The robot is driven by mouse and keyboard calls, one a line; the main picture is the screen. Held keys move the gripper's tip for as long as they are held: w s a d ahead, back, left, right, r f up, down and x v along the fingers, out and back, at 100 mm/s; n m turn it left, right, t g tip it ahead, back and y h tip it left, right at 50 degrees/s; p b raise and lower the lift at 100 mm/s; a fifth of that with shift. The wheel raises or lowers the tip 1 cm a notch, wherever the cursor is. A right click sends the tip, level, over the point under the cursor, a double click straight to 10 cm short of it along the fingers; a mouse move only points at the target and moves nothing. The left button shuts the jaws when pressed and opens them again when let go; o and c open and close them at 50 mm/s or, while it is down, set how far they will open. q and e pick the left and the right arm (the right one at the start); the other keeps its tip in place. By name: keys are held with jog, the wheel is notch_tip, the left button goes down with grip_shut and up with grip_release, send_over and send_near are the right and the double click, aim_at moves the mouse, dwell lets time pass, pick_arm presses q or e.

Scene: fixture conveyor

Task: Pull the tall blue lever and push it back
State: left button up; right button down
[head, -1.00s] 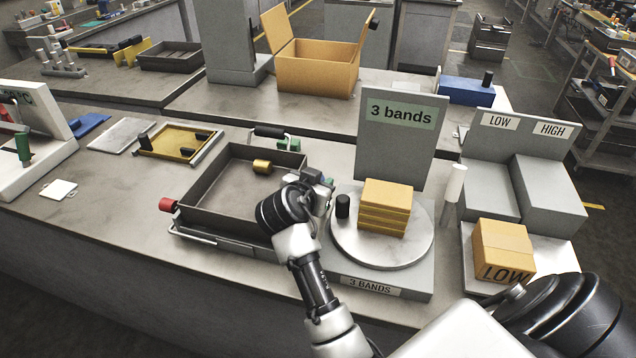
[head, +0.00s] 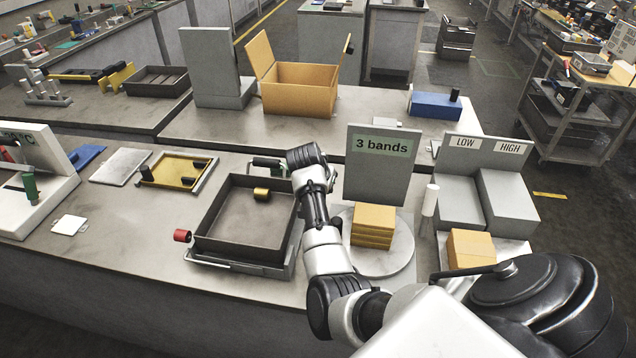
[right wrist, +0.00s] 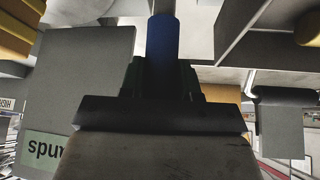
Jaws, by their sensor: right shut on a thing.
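The tall blue lever (right wrist: 162,45) shows in the right wrist view as an upright-looking blue rod at the top middle. My right gripper (right wrist: 161,78) is shut on it, with the dark fingers on either side of the rod. In the head view my right arm reaches to the gap between the dark tray and the "3 bands" sign. There my wrist hides the lever and the fingertips. My left gripper is not in view.
Left of my arm is a dark tray (head: 215,243) with a red knob (head: 182,236). To the right are a round turntable (head: 392,263) with stacked tan boxes, the "3 bands" sign (head: 365,185) and a white post (head: 430,200).

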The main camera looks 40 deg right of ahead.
jog(key=shift+w+d+g+y, duration=0.3)
jog(key=shift+w+d+y, duration=0.1)
jog(key=shift+d, duration=0.05)
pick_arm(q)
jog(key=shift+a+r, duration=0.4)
pick_arm(e)
jog(key=shift+w+d+f, duration=0.15)
jog(key=shift+d, duration=0.1)
jog(key=shift+g+y, duration=0.3)
jog(key=c, duration=1.1)
grip_release()
jog(key=o, duration=0.3)
jog(key=shift+w+d+f, duration=0.1)
jog(key=shift+f, duration=0.05)
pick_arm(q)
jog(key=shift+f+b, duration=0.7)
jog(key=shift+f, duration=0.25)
pick_arm(e)
jog(key=v, duration=1)
jog(key=shift+r, duration=0.4)
